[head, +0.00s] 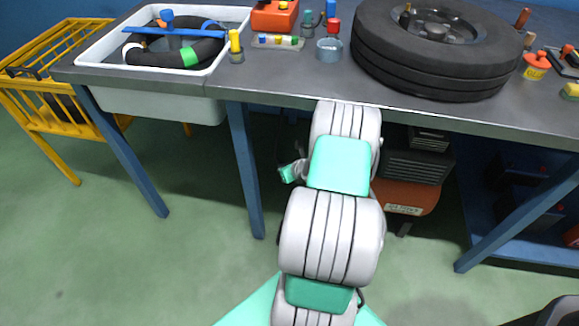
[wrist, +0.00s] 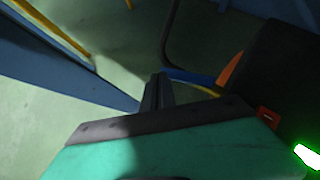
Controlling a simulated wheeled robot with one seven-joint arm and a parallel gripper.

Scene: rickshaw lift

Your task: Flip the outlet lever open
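An orange-red compressor (head: 405,196) with a dark ribbed upper part sits on the floor under the workbench, partly behind my arm. I cannot make out the outlet lever for certain in either view. In the wrist view a small red part (wrist: 268,116) and a white piece with a bright green glow (wrist: 307,156) show at the right, against a dark body. My gripper (wrist: 157,92) shows in the wrist view as two dark fingers close together, with nothing seen between them. It points toward the floor, left of the red part and apart from it. The head view hides its fingertips.
The workbench (head: 300,92) stands over the compressor, with blue legs (head: 243,168) on both sides. It carries a tyre (head: 430,45), a white tub (head: 150,92) and small tools. A yellow rack (head: 50,118) is at left. The green floor in front is open.

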